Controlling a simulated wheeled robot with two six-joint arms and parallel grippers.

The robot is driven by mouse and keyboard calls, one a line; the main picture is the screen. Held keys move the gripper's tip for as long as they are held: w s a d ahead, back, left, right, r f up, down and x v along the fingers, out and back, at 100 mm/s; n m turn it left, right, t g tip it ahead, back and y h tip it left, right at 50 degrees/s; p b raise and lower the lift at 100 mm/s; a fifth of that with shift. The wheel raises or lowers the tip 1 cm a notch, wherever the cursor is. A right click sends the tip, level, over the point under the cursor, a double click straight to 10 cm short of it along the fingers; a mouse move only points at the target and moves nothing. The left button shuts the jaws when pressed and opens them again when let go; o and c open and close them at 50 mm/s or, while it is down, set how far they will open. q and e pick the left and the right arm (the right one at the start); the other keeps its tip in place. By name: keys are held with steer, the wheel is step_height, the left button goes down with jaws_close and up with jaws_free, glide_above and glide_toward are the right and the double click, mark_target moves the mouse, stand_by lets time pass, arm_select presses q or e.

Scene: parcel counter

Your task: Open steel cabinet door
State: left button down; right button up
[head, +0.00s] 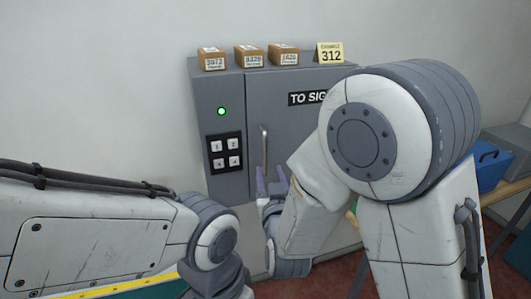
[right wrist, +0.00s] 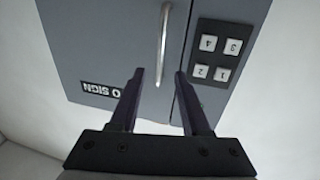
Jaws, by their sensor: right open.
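The grey steel cabinet (head: 228,92) stands against the wall, and its door (head: 275,95) looks shut. A vertical metal handle (head: 264,149) is on the door's left side; it also shows in the right wrist view (right wrist: 163,35). My right gripper (head: 271,180) is just below the handle in the head view, with its purple fingers apart. In the right wrist view my right gripper (right wrist: 158,75) is open and empty, and the handle's end lies between the fingertip lines, beyond them. My arm hides the door's right part. My left arm shows, but its gripper is out of view.
A keypad (head: 224,152) and a lit green lamp (head: 221,111) are left of the door. Small boxes (head: 249,57) and a yellow 312 card (head: 329,53) stand on top. A blue bin (head: 490,166) is at the right.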

mark_target(265, 154)
steer(key=w+p, duration=0.1)
steer(key=w, duration=0.1)
steer(key=w+p, duration=0.1)
steer(key=w, duration=0.2)
steer(key=w+a+p, duration=0.1)
steer(key=w, duration=0.2)
steer(key=shift+w+r, duration=0.1)
steer(key=shift+w, duration=0.15)
steer(key=shift+w+a+p, duration=0.1)
steer(key=shift+w+p, duration=0.25)
steer(key=shift+w, duration=0.35)
jaws_close()
stand_by(0.4)
